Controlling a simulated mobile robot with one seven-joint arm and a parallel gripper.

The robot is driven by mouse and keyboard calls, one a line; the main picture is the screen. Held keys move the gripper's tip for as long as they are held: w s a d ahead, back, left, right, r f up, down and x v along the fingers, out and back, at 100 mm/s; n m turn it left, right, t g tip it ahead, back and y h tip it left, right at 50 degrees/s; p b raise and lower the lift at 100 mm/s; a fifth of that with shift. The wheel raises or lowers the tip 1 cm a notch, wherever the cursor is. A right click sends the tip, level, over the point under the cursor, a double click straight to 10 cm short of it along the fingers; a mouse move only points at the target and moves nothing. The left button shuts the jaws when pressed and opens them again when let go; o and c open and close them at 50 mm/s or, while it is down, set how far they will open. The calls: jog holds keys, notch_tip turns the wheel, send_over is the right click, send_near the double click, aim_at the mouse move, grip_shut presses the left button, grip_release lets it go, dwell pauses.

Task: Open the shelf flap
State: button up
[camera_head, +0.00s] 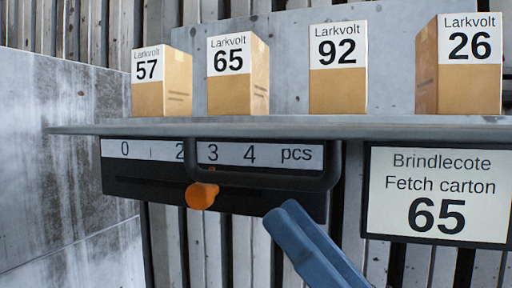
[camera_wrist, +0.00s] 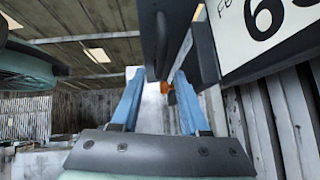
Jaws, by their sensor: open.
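The grey shelf board (camera_head: 390,128) runs level across the head view, with a dark U-shaped handle (camera_head: 265,182) hanging at its front edge. No separate flap stands out, and I cannot tell where its hinge is. My gripper (camera_head: 282,212) shows as blue fingers just below the handle's lower bar, right of the orange knob. In the wrist view my gripper (camera_wrist: 158,80) has its two blue fingers spread apart. The dark handle (camera_wrist: 154,40) shows between and beyond the fingertips; I see no grip on it.
Cartons numbered 57 (camera_head: 162,97), 65 (camera_head: 238,90), 92 (camera_head: 338,90) and 26 (camera_head: 470,85) stand on the shelf. Below hang a dark scale panel (camera_head: 130,178) with an orange knob (camera_head: 201,195) and a sign (camera_head: 440,195) reading "Fetch carton 65". A grey wall stands left.

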aim_at(256, 180)
jog(key=p+x, duration=0.2)
jog(key=x, duration=0.3)
jog(key=shift+w+a+r, duration=0.2)
jog(key=shift+r, duration=0.1)
grip_shut()
dwell(1.1)
